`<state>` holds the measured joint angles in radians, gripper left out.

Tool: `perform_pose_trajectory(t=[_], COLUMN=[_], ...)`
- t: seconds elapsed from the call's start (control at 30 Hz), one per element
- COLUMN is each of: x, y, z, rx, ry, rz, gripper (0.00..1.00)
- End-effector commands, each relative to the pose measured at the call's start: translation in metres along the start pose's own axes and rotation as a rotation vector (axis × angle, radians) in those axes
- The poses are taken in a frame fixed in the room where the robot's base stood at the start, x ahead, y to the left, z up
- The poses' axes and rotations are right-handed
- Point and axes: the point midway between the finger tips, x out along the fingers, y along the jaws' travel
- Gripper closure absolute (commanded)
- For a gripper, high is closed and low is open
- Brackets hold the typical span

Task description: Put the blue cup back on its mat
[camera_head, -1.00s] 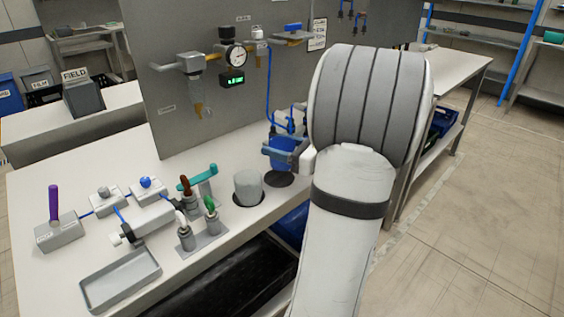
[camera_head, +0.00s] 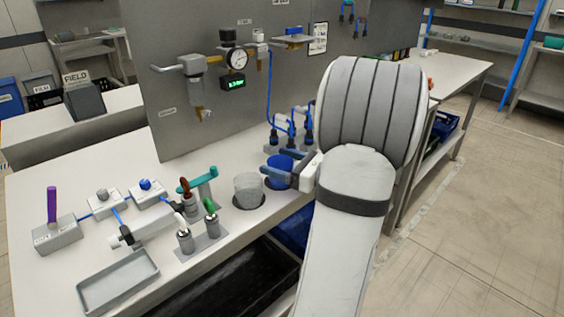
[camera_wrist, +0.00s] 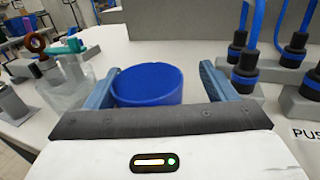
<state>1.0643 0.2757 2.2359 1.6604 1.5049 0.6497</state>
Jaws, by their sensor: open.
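The blue cup (camera_head: 281,174) stands upright on the bench, right of a clear grey cup (camera_head: 247,187). The dark mat seen below it earlier is now hidden by the cup and my gripper. My gripper (camera_head: 279,163) is open, with its two fingers on either side of the blue cup. In the wrist view the blue cup (camera_wrist: 150,88) sits between the open fingers (camera_wrist: 158,72), close to the left finger, with a gap on the right.
The clear cup stands on its own dark round mat (camera_head: 249,204). Blue-collared hose fittings (camera_head: 308,134) stand just behind my gripper. Handled tools in a holder (camera_head: 203,238) and a grey tray (camera_head: 118,281) are to the left. The bench's front edge is close.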

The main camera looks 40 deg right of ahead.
Motion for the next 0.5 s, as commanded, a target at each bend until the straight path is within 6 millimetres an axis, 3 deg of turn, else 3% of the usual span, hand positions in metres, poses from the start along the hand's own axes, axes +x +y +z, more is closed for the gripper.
perform_pose_trajectory(t=[0.23,0.37,0.5], x=[-0.001,-0.018,-0.048], y=[0.0,-0.001,-0.002], z=[0.005,0.004,0.004], rx=[-0.001,0.0,0.001], ry=[0.0,0.0,0.0], rz=[-0.001,-0.005,-0.008], gripper=[0.22,0.22,0.22])
